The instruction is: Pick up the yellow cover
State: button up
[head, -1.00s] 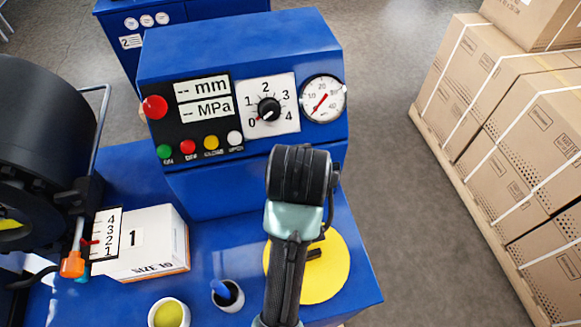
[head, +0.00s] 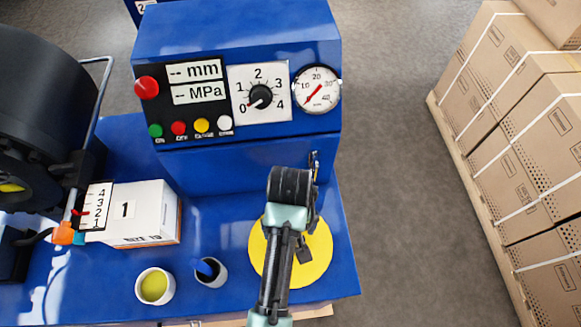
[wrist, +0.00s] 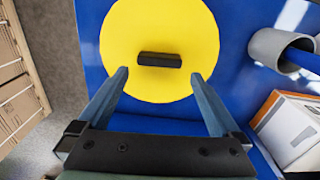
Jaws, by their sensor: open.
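The yellow cover (head: 322,262) is a flat round disc lying on the blue bench top, near its right front corner. It has a black bar handle (wrist: 160,60) at its middle, seen whole in the wrist view. In the head view my arm hides part of the cover's left side. My gripper (wrist: 162,75) is open, with its two fingers apart over the near part of the cover. The handle lies a little beyond the fingertips, roughly centred between them. Nothing is between the fingers.
A blue control panel (head: 235,150) stands behind the cover. Left of it are a cup with a blue item (head: 210,272), a cup with yellow contents (head: 155,287) and a white box (head: 143,215). Strapped cartons (head: 520,110) stand at right beyond open floor.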

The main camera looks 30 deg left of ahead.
notch_tip(320, 180, down, 5)
jog(key=shift+d+r+p, duration=0.1)
jog(key=shift+p, duration=0.45)
jog(key=shift+c, duration=0.2)
grip_shut()
